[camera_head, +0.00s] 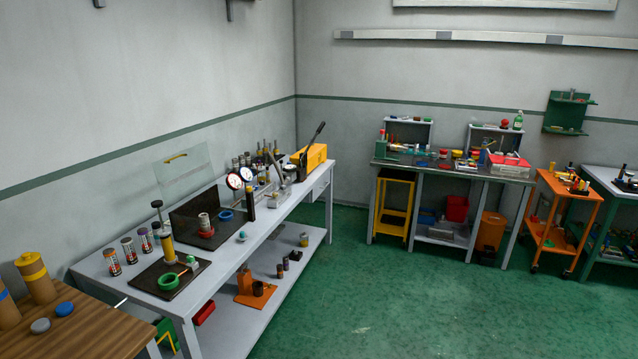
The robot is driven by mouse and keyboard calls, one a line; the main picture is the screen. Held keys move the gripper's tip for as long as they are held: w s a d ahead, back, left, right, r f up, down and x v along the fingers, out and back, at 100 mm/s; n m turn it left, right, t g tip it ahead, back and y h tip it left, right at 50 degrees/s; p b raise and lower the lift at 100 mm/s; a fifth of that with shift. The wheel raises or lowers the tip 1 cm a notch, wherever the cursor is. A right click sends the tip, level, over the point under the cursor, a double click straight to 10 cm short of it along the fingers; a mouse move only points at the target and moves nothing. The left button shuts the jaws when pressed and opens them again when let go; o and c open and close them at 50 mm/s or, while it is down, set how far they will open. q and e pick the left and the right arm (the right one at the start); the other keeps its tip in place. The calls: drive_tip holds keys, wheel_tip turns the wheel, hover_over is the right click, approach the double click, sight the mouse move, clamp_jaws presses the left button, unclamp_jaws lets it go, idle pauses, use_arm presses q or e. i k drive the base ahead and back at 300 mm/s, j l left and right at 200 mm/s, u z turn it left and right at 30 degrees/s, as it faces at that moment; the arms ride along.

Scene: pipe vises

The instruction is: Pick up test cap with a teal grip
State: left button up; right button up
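A small cap with a teal-looking top (241,236) sits near the front edge of the long grey workbench (222,262), right of a dark plate. A second small piece with a green top (191,260) stands on the nearer dark plate (163,281), beside a green ring. Both are small in the picture, and I cannot tell for sure which is the test cap with the teal grip. Neither of my grippers is in view.
On the bench are spray cans (129,250), a yellow upright cylinder (167,247), a blue ring (225,216) and gauges (234,181). A wooden table (95,335) stands at the lower left. Green floor (400,300) is clear right of the bench. Other benches line the far wall.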

sight(242, 237)
drive_tip(key=i, duration=1.1)
drive_tip(key=i+l+u, duration=0.15)
drive_tip(key=i, duration=0.95)
